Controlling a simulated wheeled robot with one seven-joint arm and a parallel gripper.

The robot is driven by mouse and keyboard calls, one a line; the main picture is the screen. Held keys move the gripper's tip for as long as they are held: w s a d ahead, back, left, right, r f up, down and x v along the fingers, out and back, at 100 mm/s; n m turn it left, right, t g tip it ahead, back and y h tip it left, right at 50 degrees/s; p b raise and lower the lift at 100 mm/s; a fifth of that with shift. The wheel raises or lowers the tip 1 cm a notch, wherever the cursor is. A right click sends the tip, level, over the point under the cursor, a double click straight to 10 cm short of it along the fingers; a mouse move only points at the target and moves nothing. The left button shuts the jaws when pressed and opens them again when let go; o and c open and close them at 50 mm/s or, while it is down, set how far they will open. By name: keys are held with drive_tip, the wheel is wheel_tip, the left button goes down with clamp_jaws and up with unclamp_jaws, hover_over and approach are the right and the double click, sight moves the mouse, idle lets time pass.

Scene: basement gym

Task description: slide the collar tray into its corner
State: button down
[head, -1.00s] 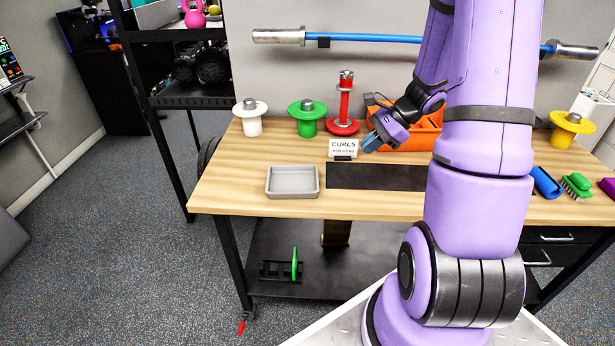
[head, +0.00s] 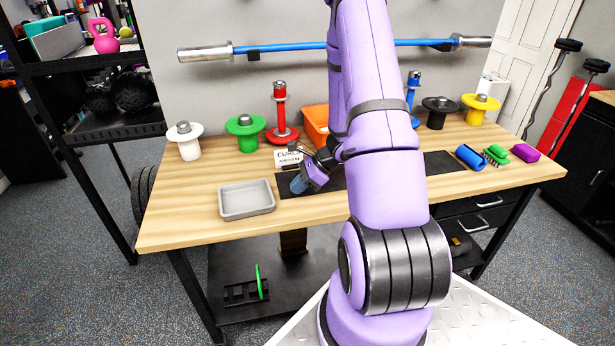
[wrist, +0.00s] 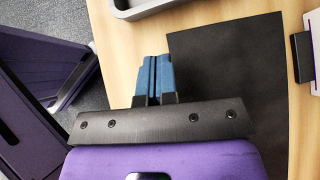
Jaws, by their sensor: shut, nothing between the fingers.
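The collar tray, a shallow grey rectangular tray (head: 246,203), lies empty on the wooden bench top at the left, close to the front edge. Part of its rim shows at the top of the wrist view (wrist: 143,10). My gripper (head: 297,185) is low over the bench, just right of the tray and apart from it, by the left edge of the black mat. Its blue fingers are closed together with nothing between them, as the wrist view also shows (wrist: 155,62).
The black mat (head: 438,163) lies right of the tray. A "CURLS" card (head: 287,158) stands behind my gripper. White (head: 184,140), green (head: 245,132) and red (head: 281,110) collar posts stand along the back, beside an orange bin (head: 315,122). The bench left of the tray is clear.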

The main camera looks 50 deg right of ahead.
drive_tip(key=w+a, duration=0.1)
drive_tip(key=w+a+f, duration=0.1)
drive_tip(key=a, duration=0.1)
drive_tip(key=shift+w+a+f, duration=0.2)
drive_tip(key=shift+w+a, duration=0.1)
drive_tip(key=shift+w, duration=0.05)
drive_tip(key=shift+w+a, duration=0.3)
drive_tip(key=shift+a, duration=0.05)
drive_tip(key=w+a, duration=0.3)
drive_tip(key=a, duration=0.1)
drive_tip(key=w+a, duration=0.4)
drive_tip(key=a, duration=0.1)
drive_tip(key=w+a, duration=0.4)
drive_tip(key=a, duration=0.1)
drive_tip(key=shift+a, duration=0.25)
drive_tip(key=shift+d, duration=0.1)
